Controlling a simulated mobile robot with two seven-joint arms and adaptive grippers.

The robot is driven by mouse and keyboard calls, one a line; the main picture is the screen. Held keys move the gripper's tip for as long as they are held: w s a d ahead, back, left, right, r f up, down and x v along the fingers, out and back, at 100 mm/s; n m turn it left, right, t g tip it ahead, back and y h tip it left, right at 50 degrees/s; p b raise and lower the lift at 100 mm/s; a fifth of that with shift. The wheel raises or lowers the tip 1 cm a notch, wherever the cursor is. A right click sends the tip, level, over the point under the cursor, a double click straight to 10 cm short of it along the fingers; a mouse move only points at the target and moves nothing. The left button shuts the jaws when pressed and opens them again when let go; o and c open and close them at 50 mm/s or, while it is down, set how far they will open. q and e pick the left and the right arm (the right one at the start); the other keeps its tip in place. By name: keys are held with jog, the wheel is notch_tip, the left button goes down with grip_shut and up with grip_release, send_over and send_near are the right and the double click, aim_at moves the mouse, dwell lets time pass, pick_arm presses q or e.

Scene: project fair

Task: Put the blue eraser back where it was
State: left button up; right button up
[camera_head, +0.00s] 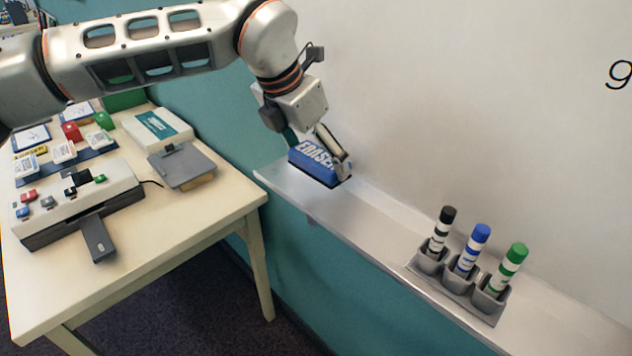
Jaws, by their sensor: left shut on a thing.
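The blue eraser (314,165), with white lettering "ERASER" on its side, is at the left end of the whiteboard's metal ledge (385,218). My left gripper (320,152) reaches down from above and is shut on the eraser, its fingers covering part of the lettering. The eraser is at or just above the ledge surface; I cannot tell whether it touches. My right gripper is not in view.
A grey holder (457,284) with black, blue and green markers stands on the ledge to the right. The ledge between is clear. The whiteboard (480,90) rises behind. A cream table (150,250) with several devices stands at left.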

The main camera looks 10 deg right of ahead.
aim_at(316, 197)
pick_arm(q)
jog(key=shift+f, duration=3.1)
jog(key=shift+f, duration=0.1)
jog(key=o, duration=1)
jog(key=shift+c, duration=0.2)
jog(key=shift+r, duration=0.4)
jog(key=v, duration=1.1)
jog(key=shift+s+a+r, duration=0.15)
jog(key=shift+s+r, duration=0.05)
